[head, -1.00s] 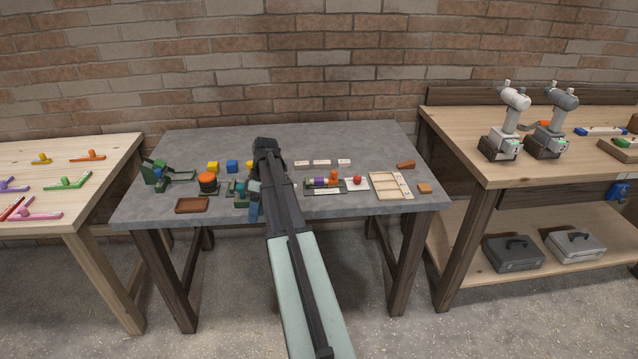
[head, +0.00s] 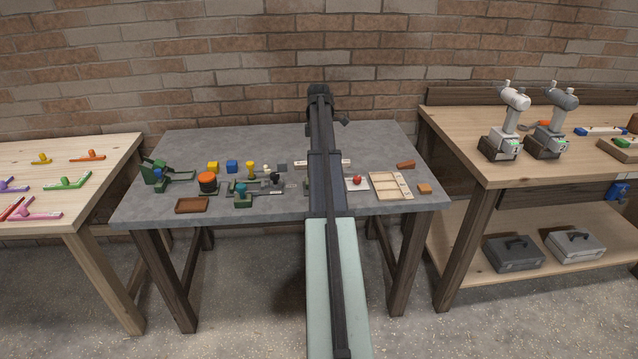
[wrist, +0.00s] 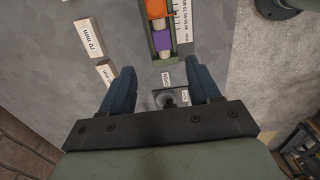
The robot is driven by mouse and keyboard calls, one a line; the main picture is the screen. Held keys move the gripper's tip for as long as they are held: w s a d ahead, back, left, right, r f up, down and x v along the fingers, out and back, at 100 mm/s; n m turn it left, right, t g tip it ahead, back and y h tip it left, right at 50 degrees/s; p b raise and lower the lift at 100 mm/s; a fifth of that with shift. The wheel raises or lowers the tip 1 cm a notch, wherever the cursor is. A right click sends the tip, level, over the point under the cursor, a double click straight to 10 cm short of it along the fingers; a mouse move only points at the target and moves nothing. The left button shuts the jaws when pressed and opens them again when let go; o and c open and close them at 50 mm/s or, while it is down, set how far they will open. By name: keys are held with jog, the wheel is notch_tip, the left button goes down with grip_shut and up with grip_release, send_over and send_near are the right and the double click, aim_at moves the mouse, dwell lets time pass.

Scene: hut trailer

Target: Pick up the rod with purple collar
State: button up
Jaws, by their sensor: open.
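The purple collar (wrist: 162,40) shows at the top of the wrist view. It sits in a narrow green-grey holder (wrist: 147,57) beside a printed scale (wrist: 184,28). Orange parts (wrist: 157,9) lie in line with it at the frame's top edge; I cannot tell whether they belong to the same rod. My gripper (wrist: 162,80) is open and empty, its dark fingers apart, with the collar beyond the gap between their tips. In the head view my arm hides the rod and its holder.
White blocks, one marked 70 mm (wrist: 90,37), lie left of the holder. The table's back is mostly clear.

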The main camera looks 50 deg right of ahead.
notch_tip(320, 180, down, 11)
jog(key=shift+s+a+r, duration=0.1)
jog(key=shift+r, duration=0.05)
grip_shut()
dwell(1.0)
